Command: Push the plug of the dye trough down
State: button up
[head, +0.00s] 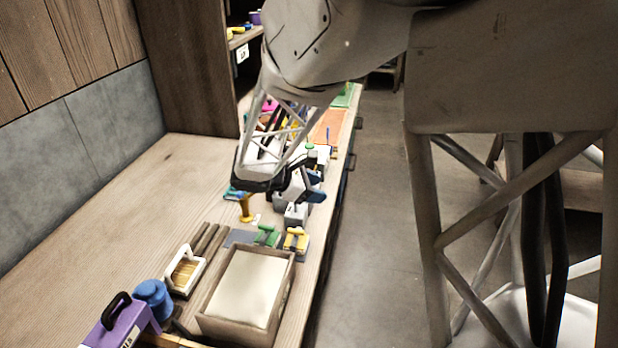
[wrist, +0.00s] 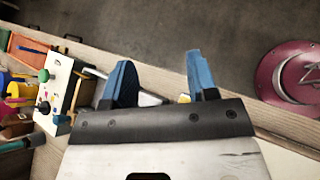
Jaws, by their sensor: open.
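I cannot tell for sure which thing is the dye trough, and no plug can be clearly made out. A cream box (wrist: 60,88) with a green knob (wrist: 43,75) and a dark knob lies left of my gripper in the wrist view. An orange tray (wrist: 28,47) is beyond it; it also shows in the head view (head: 328,127). My gripper (wrist: 161,82) is open, with two blue fingers apart and no object held between them. In the head view my gripper (head: 312,188) hangs over the front edge of the bench, and it hides part of the things below.
The bench (head: 110,225) has a wooden box with a pale inside (head: 245,288), a purple case (head: 118,325), a blue pot (head: 153,296) and a yellow funnel-like piece (head: 246,208). A maroon round piece (wrist: 290,73) shows in the wrist view. The bench's back left is bare.

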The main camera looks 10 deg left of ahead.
jog(key=w+a+f+n+t, duration=0.1)
jog(key=a+f+n+t, duration=0.2)
jog(key=a, duration=0.9)
notch_tip(320, 180, down, 3)
jog(key=shift+r+n, duration=0.15)
jog(key=shift+n, duration=0.75)
jog(key=shift+w, duration=0.2)
jog(key=shift+x, duration=3.85)
grip_shut()
